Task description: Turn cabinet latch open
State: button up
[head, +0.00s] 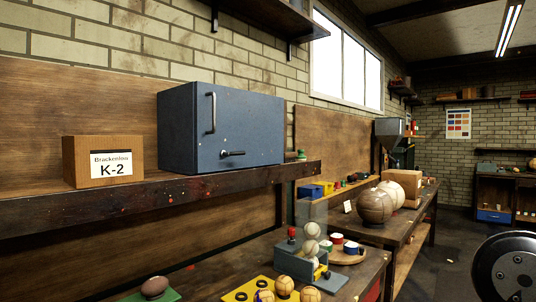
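A blue-grey metal cabinet (255,115) stands on a dark wooden shelf (150,200) against the wall, its door shut. A dark latch lever (236,153) sits low on the door front. Its arm lies about level and reaches right from a round pivot. A vertical bar handle (211,113) is fixed near the door's left edge. My gripper is not in view. A round dark part at the lower right edge seems to belong to my arm, well apart from the cabinet.
A wooden block labelled K-2 (103,160) stands left of the cabinet on the shelf. The floor to the right looks clear.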

aim_at(237, 153)
jog(key=u, duration=0.2)
jog(key=i, duration=1.05)
jog(key=u, duration=0.35)
